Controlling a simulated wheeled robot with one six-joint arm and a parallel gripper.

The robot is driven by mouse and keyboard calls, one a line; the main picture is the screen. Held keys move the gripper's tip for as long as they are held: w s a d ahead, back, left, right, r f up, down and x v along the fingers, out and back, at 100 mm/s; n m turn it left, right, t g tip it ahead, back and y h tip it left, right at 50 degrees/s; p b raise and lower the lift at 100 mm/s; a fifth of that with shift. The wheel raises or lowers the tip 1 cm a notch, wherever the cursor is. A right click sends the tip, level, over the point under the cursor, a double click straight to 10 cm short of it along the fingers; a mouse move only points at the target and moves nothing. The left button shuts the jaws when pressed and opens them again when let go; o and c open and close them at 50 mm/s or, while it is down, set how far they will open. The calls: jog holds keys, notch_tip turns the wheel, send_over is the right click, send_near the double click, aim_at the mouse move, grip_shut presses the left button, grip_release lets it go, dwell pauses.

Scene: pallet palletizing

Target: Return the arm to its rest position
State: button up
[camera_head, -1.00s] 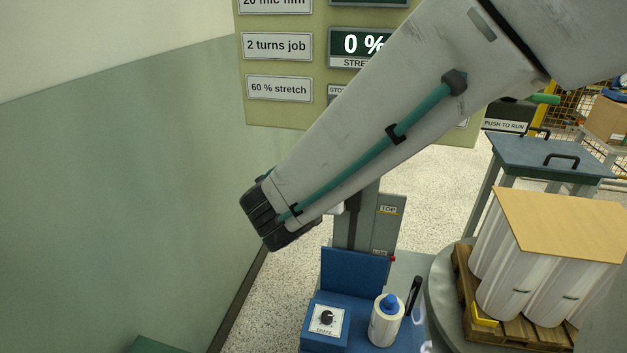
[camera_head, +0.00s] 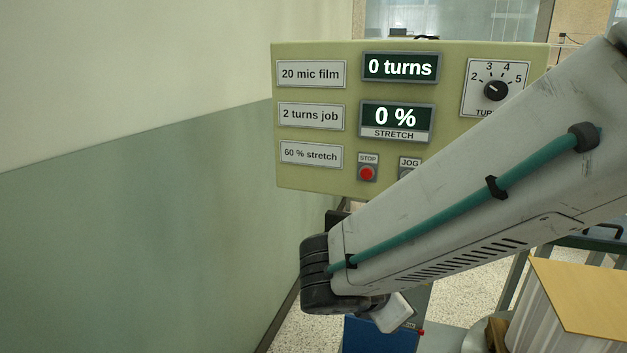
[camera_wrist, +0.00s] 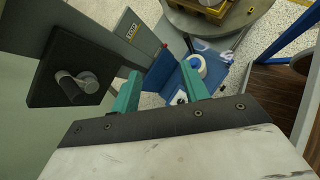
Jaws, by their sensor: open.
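My arm reaches across the head view from the upper right to the lower middle, in front of the control panel's lower part. Its end is folded down there, and the fingers cannot be made out in that view. In the wrist view my gripper (camera_wrist: 160,93) shows two teal fingers, set apart with nothing between them. Beyond them, lower down, is a blue unit (camera_wrist: 172,72) with a white roll (camera_wrist: 198,66) on it. A dark plate with a crank handle (camera_wrist: 78,86) stands to the left of the fingers.
The olive control panel (camera_head: 352,180) reads 0 turns and 0 % stretch. A green and cream wall (camera_head: 130,240) fills the left. A load of white items under a tan sheet (camera_head: 590,300) stands at lower right. A grey column (camera_wrist: 118,45) rises near the gripper.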

jog(key=s+d+r+m+g+y, duration=0.2)
jog(key=s+d+m, duration=0.4)
jog(key=m, duration=0.5)
jog(key=s+d+r+m+g+y, duration=0.2)
jog(key=s+d+r+m+y, duration=0.3)
jog(key=s+m, duration=0.5)
jog(key=shift+d+m+g, duration=0.4)
jog(key=shift+d+m, duration=0.1)
jog(key=shift+d, duration=0.1)
